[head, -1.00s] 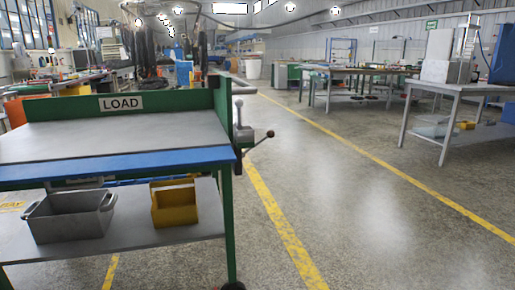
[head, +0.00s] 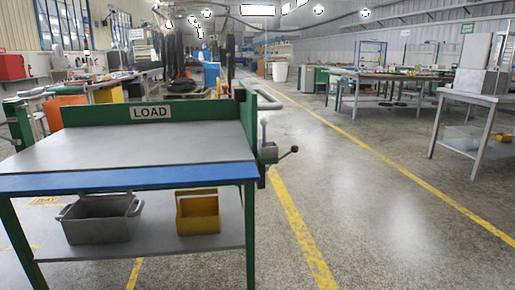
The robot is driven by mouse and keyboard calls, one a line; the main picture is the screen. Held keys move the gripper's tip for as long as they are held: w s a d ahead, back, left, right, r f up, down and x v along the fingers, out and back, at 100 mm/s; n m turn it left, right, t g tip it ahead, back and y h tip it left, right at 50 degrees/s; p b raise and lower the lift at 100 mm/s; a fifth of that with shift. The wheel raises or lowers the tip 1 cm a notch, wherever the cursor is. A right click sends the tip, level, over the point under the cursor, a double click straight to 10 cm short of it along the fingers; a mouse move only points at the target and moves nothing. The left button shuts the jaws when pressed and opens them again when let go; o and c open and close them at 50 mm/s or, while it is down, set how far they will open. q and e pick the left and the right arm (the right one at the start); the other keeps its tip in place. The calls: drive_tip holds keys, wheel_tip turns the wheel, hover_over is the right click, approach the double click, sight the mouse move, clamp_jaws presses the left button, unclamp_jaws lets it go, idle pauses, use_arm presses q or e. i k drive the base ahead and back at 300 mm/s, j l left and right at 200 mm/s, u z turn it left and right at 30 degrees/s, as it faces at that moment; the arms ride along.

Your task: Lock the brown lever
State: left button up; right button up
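A small lever with a reddish-brown ball knob (head: 294,149) sticks out to the right from a grey metal fitting (head: 268,152). The fitting is at the right side of the green-framed LOAD table, near its right legs. The lever's rod slopes slightly up toward the knob. The fitting's details are too small to tell whether it is locked. Neither of my grippers is in view.
The LOAD table (head: 130,150) stands close at left, with a grey bin (head: 100,222) and a yellow bin (head: 197,212) on its lower shelf. Open floor (head: 380,225) with yellow lines lies to the right. A white table (head: 485,97) stands at far right.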

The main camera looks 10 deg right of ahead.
sight(295, 148)
drive_tip(key=i+l+u, duration=0.3)
drive_tip(key=u, duration=0.2)
drive_tip(key=i+l+u, duration=0.2)
drive_tip(key=l+u, duration=0.25)
drive_tip(key=l, duration=0.1)
